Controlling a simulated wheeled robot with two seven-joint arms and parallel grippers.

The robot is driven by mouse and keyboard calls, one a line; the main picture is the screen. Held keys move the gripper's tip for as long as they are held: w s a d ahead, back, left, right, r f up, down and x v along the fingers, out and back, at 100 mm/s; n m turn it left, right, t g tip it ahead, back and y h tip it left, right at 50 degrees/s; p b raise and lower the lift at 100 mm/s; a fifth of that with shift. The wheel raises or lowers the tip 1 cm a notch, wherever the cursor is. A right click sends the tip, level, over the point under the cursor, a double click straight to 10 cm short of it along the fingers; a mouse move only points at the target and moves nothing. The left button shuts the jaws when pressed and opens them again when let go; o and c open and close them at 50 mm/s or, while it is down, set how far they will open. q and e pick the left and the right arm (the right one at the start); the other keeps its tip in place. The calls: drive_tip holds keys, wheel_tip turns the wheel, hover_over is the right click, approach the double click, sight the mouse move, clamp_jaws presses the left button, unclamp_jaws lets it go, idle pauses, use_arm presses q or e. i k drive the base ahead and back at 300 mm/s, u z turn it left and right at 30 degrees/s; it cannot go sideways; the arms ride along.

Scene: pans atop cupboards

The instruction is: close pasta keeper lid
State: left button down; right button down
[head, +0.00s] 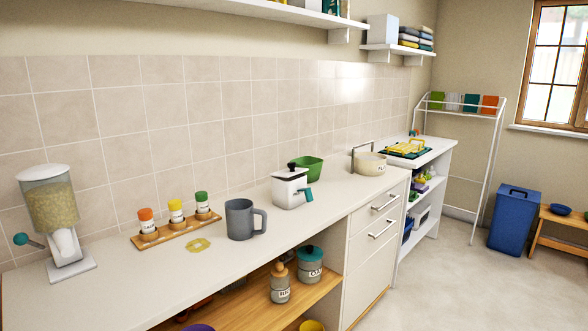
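No container here is clearly marked as the pasta keeper. A clear dispenser (52,205) with beige contents, a white lid (43,173) on top and a teal knob stands at the counter's left end. A white box-shaped container (291,190) with a black knob and teal handle stands mid-counter; its top looks covered. On the wooden shelf below are a labelled jar with a brown lid (280,284) and a labelled jar with a teal lid (311,264); both lids look seated. Neither of my grippers is in view.
The counter (135,287) also holds a spice rack (176,230), a grey mug (241,219), a green bowl (308,169) and a cream pot (369,163). Drawers (375,225) stand below it. A blue bin (513,218) stands far right. The floor (455,290) at right is clear.

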sight(290, 172)
drive_tip(key=z, duration=0.7)
drive_tip(key=i, duration=1.1)
drive_tip(key=u, duration=0.55)
